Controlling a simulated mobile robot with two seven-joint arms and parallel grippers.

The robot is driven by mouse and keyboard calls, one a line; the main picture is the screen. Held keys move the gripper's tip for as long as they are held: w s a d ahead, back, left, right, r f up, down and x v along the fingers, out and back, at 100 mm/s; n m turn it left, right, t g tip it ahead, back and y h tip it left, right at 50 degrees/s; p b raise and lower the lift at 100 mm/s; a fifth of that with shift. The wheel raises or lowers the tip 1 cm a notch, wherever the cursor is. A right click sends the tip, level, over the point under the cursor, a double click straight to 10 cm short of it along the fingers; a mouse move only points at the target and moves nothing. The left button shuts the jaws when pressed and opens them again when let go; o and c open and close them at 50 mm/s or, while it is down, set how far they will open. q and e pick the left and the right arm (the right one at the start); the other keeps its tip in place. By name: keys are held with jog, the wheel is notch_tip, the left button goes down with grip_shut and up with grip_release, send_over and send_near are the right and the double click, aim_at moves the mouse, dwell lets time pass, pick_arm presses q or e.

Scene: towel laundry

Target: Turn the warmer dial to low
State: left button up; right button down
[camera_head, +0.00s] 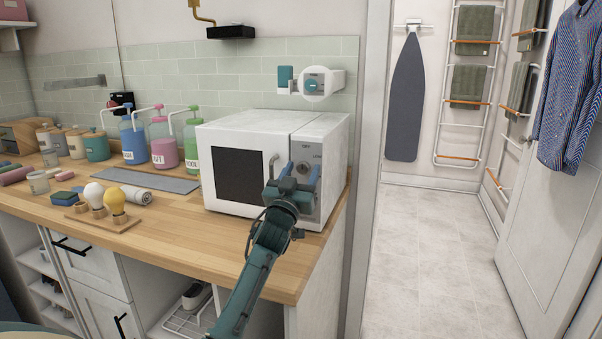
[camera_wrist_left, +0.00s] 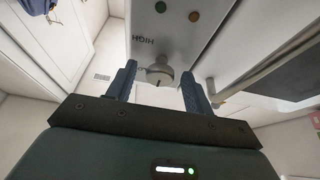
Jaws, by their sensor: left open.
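The white warmer (camera_head: 234,127) stands on the wooden counter, with a dark door window and a control panel on its right. Small lettering shows above the dial in the head view. The dial (camera_wrist_left: 160,73) is a grey knob in the left wrist view, beside the word HIGH, which appears upside down. An orange and a green light show on the panel there. My left gripper (camera_head: 301,174) is in front of the panel, open, its blue fingers either side of the dial. Contact with the dial cannot be told. In the head view the gripper partly hides the dial. My right gripper is not in view.
The warmer's door handle (camera_head: 273,165) is just left of my gripper. Pump bottles (camera_head: 163,143), a rolled towel (camera_head: 136,194) and light bulbs on a wooden stand (camera_head: 102,222) are left on the counter (camera_head: 185,233). The floor on the right (camera_head: 430,230) is clear.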

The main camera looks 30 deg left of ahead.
pick_arm(q)
jog(key=shift+c, duration=0.5)
jog(key=c, duration=0.9)
jog(key=shift+o, duration=0.2)
